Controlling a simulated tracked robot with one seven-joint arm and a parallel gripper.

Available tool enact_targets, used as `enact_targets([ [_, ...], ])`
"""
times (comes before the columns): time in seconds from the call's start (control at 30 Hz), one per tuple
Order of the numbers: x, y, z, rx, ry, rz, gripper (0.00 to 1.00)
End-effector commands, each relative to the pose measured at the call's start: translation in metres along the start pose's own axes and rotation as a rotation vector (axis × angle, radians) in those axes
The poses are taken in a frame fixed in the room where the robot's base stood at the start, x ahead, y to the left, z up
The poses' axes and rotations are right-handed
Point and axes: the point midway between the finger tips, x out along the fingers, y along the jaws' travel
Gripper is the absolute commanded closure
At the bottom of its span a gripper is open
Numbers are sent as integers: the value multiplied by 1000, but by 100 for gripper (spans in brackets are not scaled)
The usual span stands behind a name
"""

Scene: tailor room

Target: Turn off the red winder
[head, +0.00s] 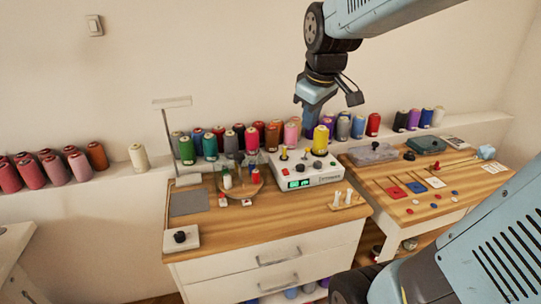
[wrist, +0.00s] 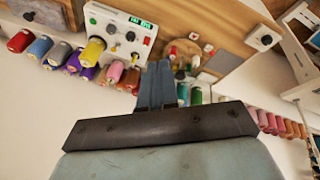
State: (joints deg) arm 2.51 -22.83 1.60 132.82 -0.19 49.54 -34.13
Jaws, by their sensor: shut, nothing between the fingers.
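A white winder box (head: 308,172) with lit green displays, dark knobs and a yellow spool stands on the wooden table. It also shows upside down in the wrist view (wrist: 110,42), with a small red patch beside its display. I cannot tell which part is the red winder or its switch. A round wooden stand (head: 240,190) left of the box carries a white and a red spool. My gripper (head: 311,128) is above and behind the box, among the thread spools, apart from the box. Its blue fingers are together and empty in the wrist view (wrist: 160,66).
A row of coloured spools (head: 230,140) stands on the ledge behind. A small white box with a black knob (head: 180,238) is at the table's front left. A wooden peg holder (head: 345,204) is at front right. A second table (head: 440,205) stands right.

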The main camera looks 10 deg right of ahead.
Motion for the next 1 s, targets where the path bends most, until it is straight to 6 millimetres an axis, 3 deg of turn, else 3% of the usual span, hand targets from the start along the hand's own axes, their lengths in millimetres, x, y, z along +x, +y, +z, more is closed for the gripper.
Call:
enact_targets([
  [0.5, 77, 51, -63, -480, -77, -87, 100],
  [1.0, 172, 89, -104, -911, -96, -201, 100],
])
